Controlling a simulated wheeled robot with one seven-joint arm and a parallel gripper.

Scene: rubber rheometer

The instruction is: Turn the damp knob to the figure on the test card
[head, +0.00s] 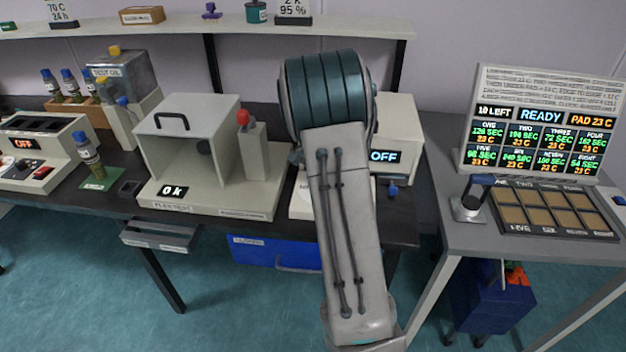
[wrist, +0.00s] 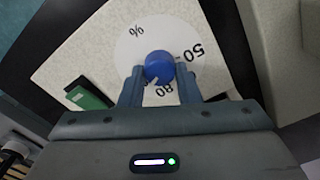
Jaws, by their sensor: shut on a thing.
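The blue damp knob (wrist: 158,66) sits on a white round dial (wrist: 128,45) marked %, 50 and 80 in the wrist view. A short white mark on the knob's lower side points close to the 80. My gripper (wrist: 159,82) has its two fingers on either side of the knob, shut on it. In the head view my arm hides the gripper, the knob and much of the pale machine with the OFF display (head: 384,156). A card on the shelf (head: 294,10) reads 2 k and 95 %; its top is cut off.
A green part (wrist: 89,93) lies beside the dial. A grey-white tester (head: 190,110) with a red knob stands left of my arm on the dark bench. On the right, a grey table carries a READY board (head: 541,115) and a tray of pads (head: 508,228).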

